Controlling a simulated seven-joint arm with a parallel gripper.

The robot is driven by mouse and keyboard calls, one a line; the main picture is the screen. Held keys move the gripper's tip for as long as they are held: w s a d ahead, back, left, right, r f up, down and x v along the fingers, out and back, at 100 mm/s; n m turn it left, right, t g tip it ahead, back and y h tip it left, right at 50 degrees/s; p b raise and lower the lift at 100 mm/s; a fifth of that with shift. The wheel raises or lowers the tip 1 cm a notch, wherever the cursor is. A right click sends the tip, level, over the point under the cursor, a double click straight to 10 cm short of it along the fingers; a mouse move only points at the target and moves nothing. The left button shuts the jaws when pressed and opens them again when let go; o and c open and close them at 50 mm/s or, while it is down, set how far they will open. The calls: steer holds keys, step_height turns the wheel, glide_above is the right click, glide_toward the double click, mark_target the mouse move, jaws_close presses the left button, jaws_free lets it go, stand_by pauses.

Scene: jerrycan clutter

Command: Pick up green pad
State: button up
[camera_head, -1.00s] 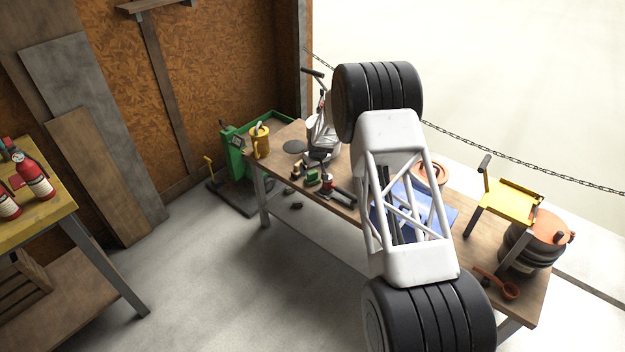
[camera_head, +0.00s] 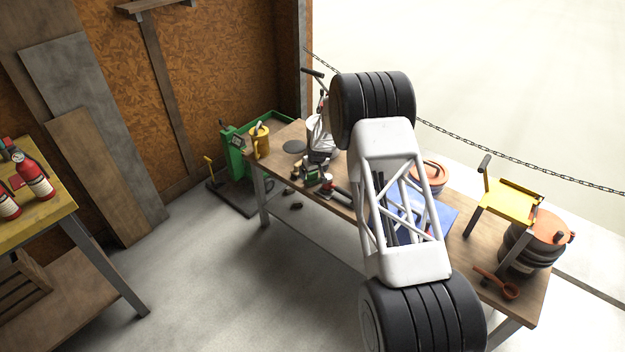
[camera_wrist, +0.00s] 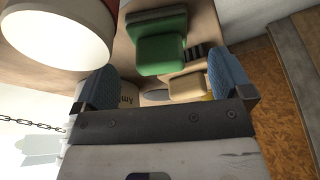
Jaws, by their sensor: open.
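The green pad (camera_wrist: 160,52) shows in the wrist view as a rounded green block just beyond the space between my fingers. In the head view a small green item (camera_head: 312,178), seemingly the same pad, sits on the workbench (camera_head: 345,208) among small objects. My gripper (camera_wrist: 164,82) is open, with its two blue-grey fingertips wide apart and nothing held between them. I cannot tell the exact gap to the pad. In the head view my arm hides the middle of the workbench.
A beige block (camera_wrist: 187,87) lies close to the pad, near the right finger. A large white round-faced object (camera_wrist: 60,30) is at the upper left of the wrist view.

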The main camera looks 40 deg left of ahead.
mark_target(312, 175)
steer(key=shift+x, duration=1.95)
steer(key=c, duration=1.1)
steer(key=shift+r, duration=0.1)
steer(key=shift+r, duration=4.9)
